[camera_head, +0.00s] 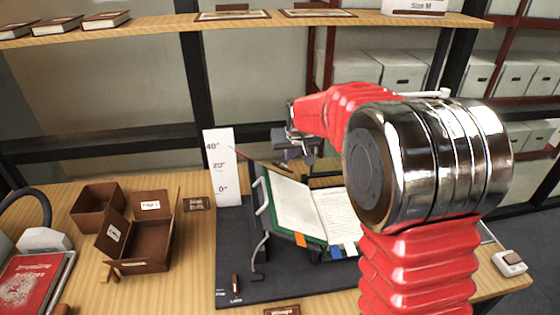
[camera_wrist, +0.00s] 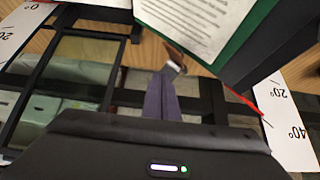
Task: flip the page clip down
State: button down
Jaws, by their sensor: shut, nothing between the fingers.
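An open book (camera_head: 335,212) with white pages and a green border lies on a dark cradle (camera_head: 258,220). Its page also shows at the top of the wrist view (camera_wrist: 195,22). My gripper (camera_head: 297,152) is above the far edge of the book. In the wrist view its grey fingers (camera_wrist: 165,92) are together with nothing between them. A small brown strip with a shiny end (camera_wrist: 174,62), perhaps the page clip, appears right by the fingertips. I cannot tell whether they touch. My arm hides the right side of the book.
A white angle board (camera_head: 222,168) stands left of the cradle, with a thin red pointer near it. Brown open boxes (camera_head: 140,245) and a red book (camera_head: 35,285) are on the left of the table. A wooden shelf (camera_head: 150,28) runs above.

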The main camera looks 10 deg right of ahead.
notch_tip(320, 180, up, 8)
jog(key=w, duration=0.2)
jog(key=shift+w, duration=0.25)
dwell(0.3)
jog(key=shift+s, duration=0.1)
jog(key=s+f+g, duration=0.1)
jog(key=s+f, duration=0.1)
jog(key=s, duration=4.1)
jog(key=shift+d+f, duration=0.15)
jog(key=shift+f, duration=0.15)
